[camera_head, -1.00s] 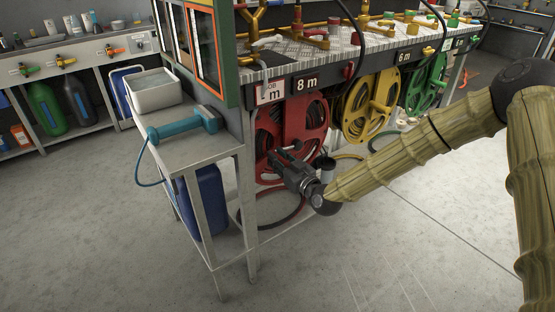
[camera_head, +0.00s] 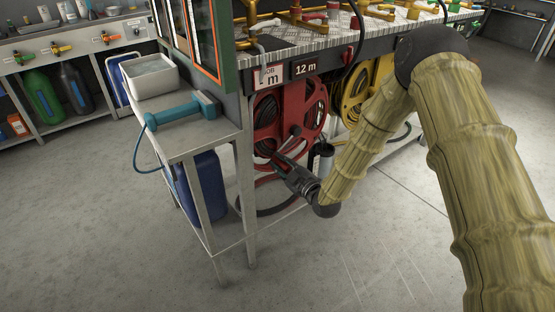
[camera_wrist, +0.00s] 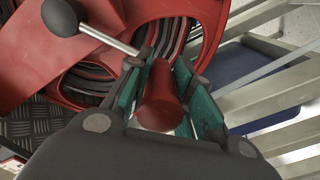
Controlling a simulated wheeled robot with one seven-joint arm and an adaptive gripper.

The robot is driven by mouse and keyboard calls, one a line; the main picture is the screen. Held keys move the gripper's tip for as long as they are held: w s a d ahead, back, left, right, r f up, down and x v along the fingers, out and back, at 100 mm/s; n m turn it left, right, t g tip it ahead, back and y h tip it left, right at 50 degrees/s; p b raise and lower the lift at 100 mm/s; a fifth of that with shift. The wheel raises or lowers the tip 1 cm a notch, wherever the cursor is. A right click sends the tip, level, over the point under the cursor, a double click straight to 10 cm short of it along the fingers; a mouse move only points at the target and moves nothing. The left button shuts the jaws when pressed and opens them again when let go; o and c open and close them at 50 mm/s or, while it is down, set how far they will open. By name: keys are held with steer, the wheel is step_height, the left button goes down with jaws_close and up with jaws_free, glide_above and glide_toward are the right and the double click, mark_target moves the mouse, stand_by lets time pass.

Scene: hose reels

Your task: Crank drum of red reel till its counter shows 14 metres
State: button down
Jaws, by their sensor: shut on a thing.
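The red reel (camera_head: 317,104) hangs under the bench with dark hose wound on it. Its counter (camera_head: 306,68) reads 12 m. My gripper (camera_head: 274,156) is at the lower left of the reel's front. In the wrist view its teal-padded fingers (camera_wrist: 158,100) are shut around the handle. The fingers cover part of the handle.
A yellow reel (camera_head: 357,92) hangs right of the red one. A grey side table (camera_head: 200,140) with a teal tool (camera_head: 185,110) and a white tub (camera_head: 152,82) stands close on the left. A blue container (camera_head: 207,185) is under it. Open floor lies in front.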

steer(key=shift+w+d+f+n, duration=0.3)
steer(key=shift+d+f+n, duration=0.15)
steer(key=shift+f+n, duration=0.35)
steer(key=shift+w+d+f+n, duration=0.25)
steer(key=shift+d+f+n, duration=0.15)
steer(key=shift+f+n, duration=0.35)
steer(key=shift+r, duration=0.1)
steer(key=c, duration=1.2)
jaws_free()
steer(key=shift+w, duration=0.1)
steer(key=shift+d+r, duration=0.1)
steer(key=v, duration=1.2)
